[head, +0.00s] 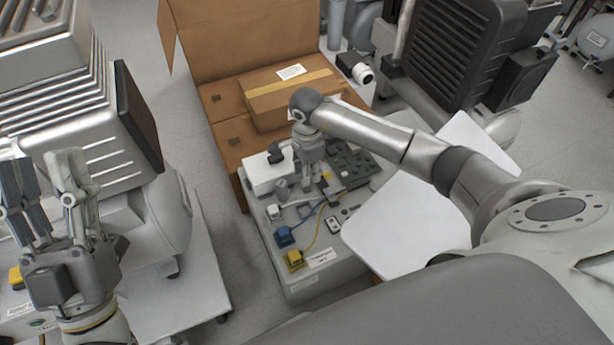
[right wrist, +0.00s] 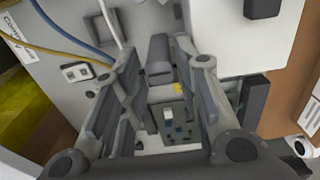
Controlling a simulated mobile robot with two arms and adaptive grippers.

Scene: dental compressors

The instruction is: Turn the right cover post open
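My right gripper (head: 312,176) points down over the grey equipment bench in the head view. In the right wrist view my right gripper (right wrist: 165,95) is open, its fingers well apart. A grey upright block (right wrist: 159,55) shows past the gap between them; contact is not visible. A short grey post (head: 281,188) stands left of the gripper in the head view. A white box (head: 268,172) with a dark knob (head: 276,154) on top is behind it. I cannot tell which is the right cover post. My left gripper (head: 48,200) is raised, open and empty at the far left.
Blue (head: 284,236) and yellow (head: 294,259) connectors with cables lie at the bench's front. An open cardboard box (head: 225,115) stands behind. A grey compressor (head: 95,130) is at left, with free floor between.

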